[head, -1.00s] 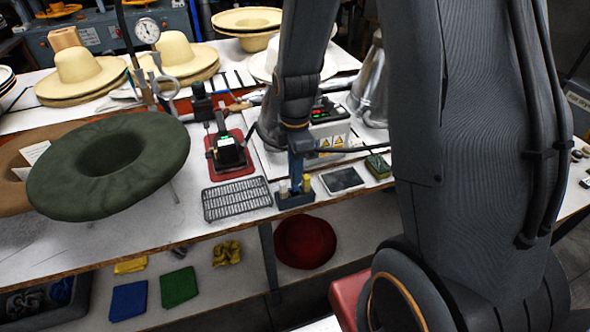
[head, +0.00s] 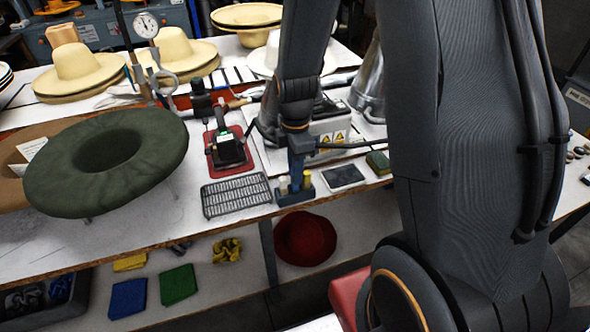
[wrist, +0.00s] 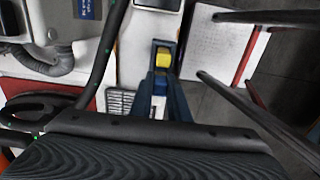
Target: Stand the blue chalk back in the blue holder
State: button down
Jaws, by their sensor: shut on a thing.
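The blue holder (head: 294,197) stands near the front edge of the bench, with a pale chalk at its left and a yellow chalk (head: 307,180) at its right. The holder also shows in the wrist view (wrist: 164,44), with the yellow chalk (wrist: 162,60) in it. My gripper (head: 296,176) points down right at the middle of the holder, between these chalks. In the wrist view my gripper (wrist: 160,88) is shut on a narrow blue piece, the blue chalk, mostly hidden by the fingers. I cannot tell whether its lower end is inside the holder.
A wire rack (head: 236,195) lies left of the holder, and a dark-screened tablet (head: 343,176) lies to its right. A green block (head: 378,162) is farther right. A green hat (head: 105,160) takes up the left of the bench. A red hat (head: 305,238) is on the shelf below.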

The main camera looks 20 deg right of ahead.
jog(key=shift+f, duration=0.55)
dwell(0.4)
jog(key=c, duration=1.6)
grip_release()
jog(key=shift+r, duration=0.1)
jog(key=shift+r+p, duration=2.9)
jog(key=shift+r, duration=0.85)
